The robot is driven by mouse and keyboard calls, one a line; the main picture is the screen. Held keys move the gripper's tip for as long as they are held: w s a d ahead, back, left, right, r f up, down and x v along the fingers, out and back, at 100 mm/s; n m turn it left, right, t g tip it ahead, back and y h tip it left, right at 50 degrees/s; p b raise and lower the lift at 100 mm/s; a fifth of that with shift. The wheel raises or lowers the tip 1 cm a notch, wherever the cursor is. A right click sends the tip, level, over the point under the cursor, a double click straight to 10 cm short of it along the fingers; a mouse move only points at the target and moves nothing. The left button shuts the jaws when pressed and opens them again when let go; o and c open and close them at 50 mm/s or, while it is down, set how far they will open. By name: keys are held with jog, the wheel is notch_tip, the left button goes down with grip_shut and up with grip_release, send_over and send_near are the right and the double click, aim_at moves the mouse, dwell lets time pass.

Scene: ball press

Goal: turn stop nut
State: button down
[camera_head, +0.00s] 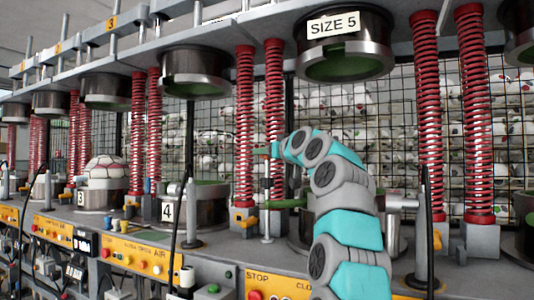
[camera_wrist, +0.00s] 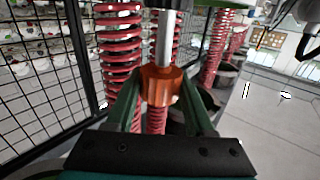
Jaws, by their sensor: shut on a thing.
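The stop nut (camera_wrist: 159,86) is an orange ribbed piece on a bright metal rod (camera_wrist: 168,38), in the middle of the wrist view. My gripper (camera_wrist: 160,78) has its two green fingers closed on opposite sides of the nut. The rod rises upright out of the top of the nut. In the head view my grey and teal arm reaches up and bends left.
Red coil springs (camera_head: 244,140) stand close around the arm. A press head marked SIZE 5 (camera_head: 343,62) hangs above it. A black wire fence (camera_wrist: 60,75) stands to the left in the wrist view. A control panel (camera_head: 262,284) runs along the front.

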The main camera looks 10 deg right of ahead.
jog(key=shift+d, duration=0.1)
dwell(0.3)
jog(key=shift+c, duration=1.3)
grip_release()
jog(key=shift+b+v, duration=0.7)
jog(key=shift+v, duration=0.1)
jog(key=b+v, duration=0.3)
jog(key=v, duration=0.3)
